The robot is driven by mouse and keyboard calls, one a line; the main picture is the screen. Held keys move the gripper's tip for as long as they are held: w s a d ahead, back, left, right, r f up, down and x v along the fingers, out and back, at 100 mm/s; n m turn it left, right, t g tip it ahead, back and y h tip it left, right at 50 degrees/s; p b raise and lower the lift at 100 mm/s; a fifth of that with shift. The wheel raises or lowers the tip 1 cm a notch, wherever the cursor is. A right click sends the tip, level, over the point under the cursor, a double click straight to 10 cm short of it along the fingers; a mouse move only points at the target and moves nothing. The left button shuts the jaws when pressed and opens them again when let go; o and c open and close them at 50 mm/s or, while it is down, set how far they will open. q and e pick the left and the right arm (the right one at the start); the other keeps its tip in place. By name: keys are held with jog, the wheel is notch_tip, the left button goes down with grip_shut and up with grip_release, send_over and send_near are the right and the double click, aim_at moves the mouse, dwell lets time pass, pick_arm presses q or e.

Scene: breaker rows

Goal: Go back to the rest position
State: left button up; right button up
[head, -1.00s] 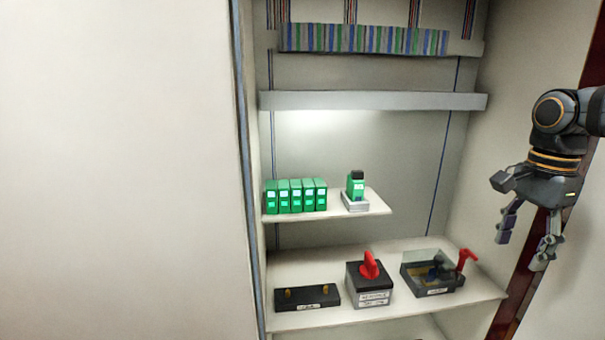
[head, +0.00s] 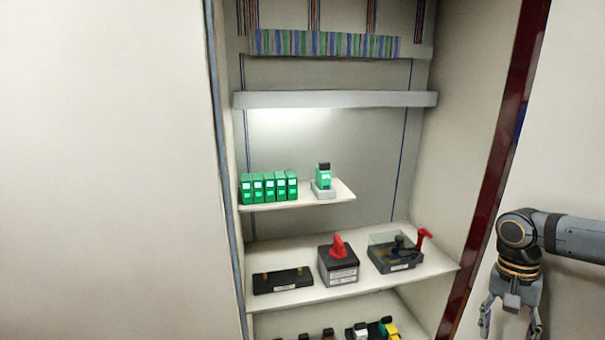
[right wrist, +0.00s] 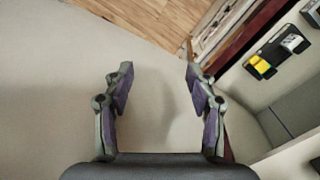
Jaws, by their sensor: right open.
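My right gripper (head: 511,322) hangs at the lower right of the head view, outside the cabinet and to the right of its dark red edge. Its fingers point down and are spread. In the right wrist view the same gripper (right wrist: 158,85) is open, with nothing between its fingers. It is apart from everything in the cabinet (head: 465,110). My left gripper is not in view.
The upper shelf holds a row of green breakers (head: 268,187) and one separate green breaker (head: 323,178). Below are a black block (head: 283,281), a red-handled switch box (head: 339,265) and a clear-lidded box (head: 395,254). Lower parts (head: 386,328) are partly cut off. Wooden floor (right wrist: 150,22) shows.

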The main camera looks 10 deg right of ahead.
jog(key=s+a+f+n, duration=0.3)
jog(key=a+f+n, duration=0.1)
jog(key=f, duration=0.6)
jog(key=s+a+f+n, duration=0.3)
jog(key=a+f+n, duration=0.1)
jog(key=f, duration=0.5)
jog(key=a+f+n+t, duration=0.1)
jog(key=a+n+t, duration=0.4)
jog(key=a, duration=0.8)
jog(key=s+d+f+m+b, duration=0.15)
jog(key=f+b, duration=0.25)
jog(key=f, duration=1.4)
jog(key=s+d+f+b, duration=0.1)
jog(key=s+f+b, duration=0.25)
jog(key=f, duration=1.45)
pick_arm(q)
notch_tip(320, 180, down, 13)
jog(key=b, duration=0.5)
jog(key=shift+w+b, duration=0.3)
pick_arm(e)
jog(key=s+d+f+g, duration=0.1)
jog(key=s+f, duration=1.6)
jog(key=f, duration=0.3)
jog(key=shift+d+h, duration=0.2)
jog(key=shift+h, duration=0.1)
